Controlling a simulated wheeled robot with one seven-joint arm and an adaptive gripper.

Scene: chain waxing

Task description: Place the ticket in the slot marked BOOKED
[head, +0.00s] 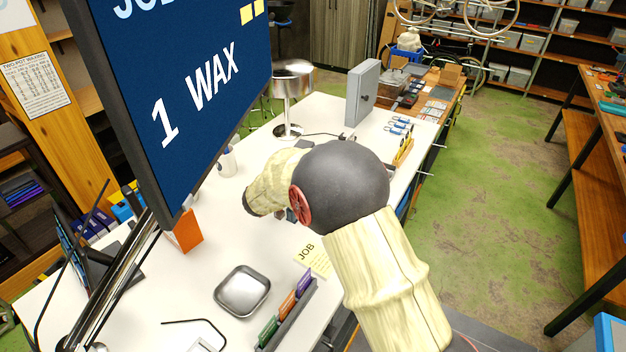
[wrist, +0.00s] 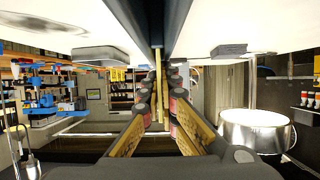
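A pale yellow card reading JOB (head: 312,258) lies on the white bench beside my arm, partly covered by it; I cannot tell whether it is the ticket. My gripper is hidden behind my arm in the head view. In the wrist view my gripper (wrist: 160,98) has its fingers close together around a thin yellowish strip (wrist: 158,62). The strip shows edge-on, so I cannot tell whether it is the ticket. No slot marked BOOKED is readable in either view.
A large monitor (head: 195,85) reads 1 WAX over the bench's left. A metal tray (head: 242,291) and a rack with green, orange and purple items (head: 287,312) stand near the front. A chrome lamp (head: 292,80) and grey box (head: 362,92) stand farther back.

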